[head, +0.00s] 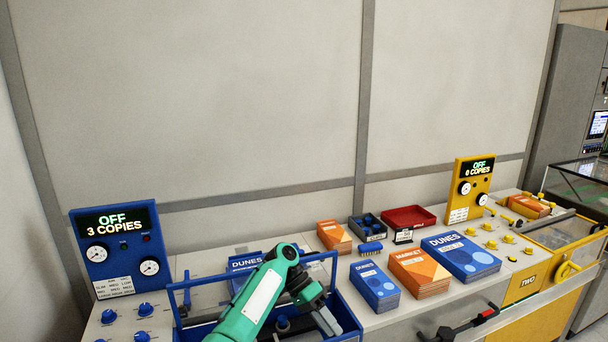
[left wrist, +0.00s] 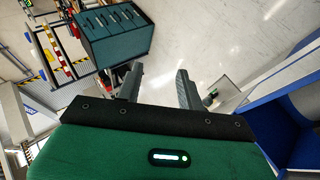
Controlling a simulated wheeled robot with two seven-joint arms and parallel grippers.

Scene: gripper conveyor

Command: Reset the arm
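My left arm (head: 262,293), green with a black wrist, reaches up from the bottom of the head view and bends over the blue machine's front. My left gripper (head: 327,321) hangs at its end beside the blue frame, its grey fingers only partly visible there. In the left wrist view the two dark fingers of the left gripper (left wrist: 158,88) stand apart with nothing between them. The gripper is open and empty. My right arm and gripper do not show.
A blue panel (head: 118,250) reads OFF, 3 COPIES; a yellow panel (head: 469,190) reads OFF, 0 COPIES. Between them lie orange MARKET booklets (head: 419,274), blue DUNES booklets (head: 461,257) and a red tray (head: 409,217). The wrist view shows a teal cabinet (left wrist: 115,42) and open floor.

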